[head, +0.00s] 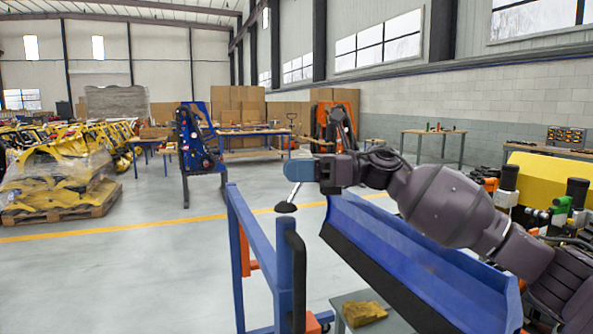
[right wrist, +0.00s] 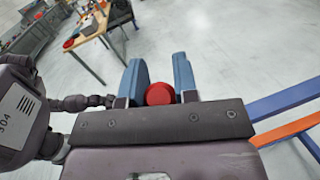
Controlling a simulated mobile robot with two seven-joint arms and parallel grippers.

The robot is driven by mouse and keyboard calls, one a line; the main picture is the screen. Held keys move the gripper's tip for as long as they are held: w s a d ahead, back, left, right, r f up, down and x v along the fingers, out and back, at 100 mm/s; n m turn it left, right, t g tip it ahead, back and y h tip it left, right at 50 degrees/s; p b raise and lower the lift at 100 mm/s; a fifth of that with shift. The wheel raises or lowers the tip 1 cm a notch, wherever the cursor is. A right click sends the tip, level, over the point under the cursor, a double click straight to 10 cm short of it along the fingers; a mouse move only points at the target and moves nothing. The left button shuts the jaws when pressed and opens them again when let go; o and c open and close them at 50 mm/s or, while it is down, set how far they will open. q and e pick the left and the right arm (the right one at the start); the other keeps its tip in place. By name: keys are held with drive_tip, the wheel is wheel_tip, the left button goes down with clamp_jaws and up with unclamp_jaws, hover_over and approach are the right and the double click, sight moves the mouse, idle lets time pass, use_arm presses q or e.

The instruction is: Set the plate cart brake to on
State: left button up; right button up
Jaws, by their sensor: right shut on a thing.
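The plate cart (head: 257,250) has a blue upright frame with orange parts and stands in the lower middle of the head view. A pale brake lever (head: 294,193) rises from a black base (head: 286,207) and tilts slightly right toward its top. My right gripper (head: 296,169) is at the lever's upper end and hides its tip in the head view. In the right wrist view, a round red knob (right wrist: 160,94) sits between the two blue fingers of my right gripper (right wrist: 160,78), which is shut on it. My left gripper is not in view.
A long blue trough (head: 400,250) with a black edge lies under my right arm. A brown block (head: 364,313) rests on a grey surface beside it. A wrapped pallet of yellow parts (head: 60,185) stands at left. The floor left of the cart is clear.

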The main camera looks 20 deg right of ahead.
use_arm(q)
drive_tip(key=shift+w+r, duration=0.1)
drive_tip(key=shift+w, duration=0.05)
use_arm(e)
clamp_jaws()
